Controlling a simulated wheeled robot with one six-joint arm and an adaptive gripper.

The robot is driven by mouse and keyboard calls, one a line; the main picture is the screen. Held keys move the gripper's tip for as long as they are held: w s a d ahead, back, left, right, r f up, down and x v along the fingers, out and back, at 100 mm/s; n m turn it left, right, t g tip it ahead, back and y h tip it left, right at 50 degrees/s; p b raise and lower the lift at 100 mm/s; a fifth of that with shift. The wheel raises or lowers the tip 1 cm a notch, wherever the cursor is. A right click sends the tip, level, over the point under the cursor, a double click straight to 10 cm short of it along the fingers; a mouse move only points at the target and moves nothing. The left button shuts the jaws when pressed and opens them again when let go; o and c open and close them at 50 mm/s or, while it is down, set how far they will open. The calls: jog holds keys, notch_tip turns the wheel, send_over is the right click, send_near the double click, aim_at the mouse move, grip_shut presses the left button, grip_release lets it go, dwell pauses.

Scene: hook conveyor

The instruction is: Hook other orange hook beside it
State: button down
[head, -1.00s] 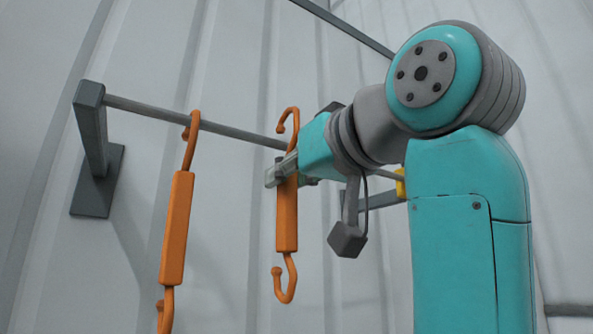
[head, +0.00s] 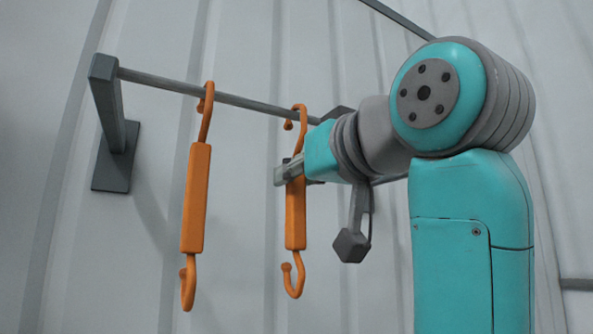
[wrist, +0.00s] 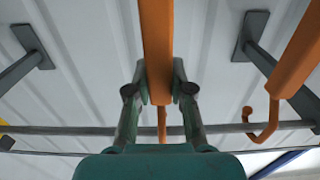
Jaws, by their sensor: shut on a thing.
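One orange hook (head: 195,200) hangs from the grey rail (head: 160,83) at the left, its upper curl over the rail. It also shows at the right of the wrist view (wrist: 296,55). The other orange hook (head: 296,215) is upright to its right, with its upper curl at rail height. I cannot tell whether that curl bears on the rail. My gripper (head: 281,172) is shut on this hook's body just below the curl. In the wrist view, both fingers (wrist: 159,90) flank the held hook (wrist: 157,35), and its thin end partly hides behind my gripper.
A dark bracket (head: 108,110) carries the rail's left end. Another bracket (head: 340,112) shows behind my wrist. A ribbed pale wall (head: 250,50) stands close behind the rail. The rail between the two hooks is clear.

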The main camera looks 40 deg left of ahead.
dwell(0.3)
jog(key=c, duration=1)
grip_release()
jog(key=shift+o, duration=0.2)
jog(key=shift+d, duration=0.15)
jog(key=v, duration=1.1)
jog(key=shift+s+d, duration=0.2)
jog(key=shift+d, duration=0.1)
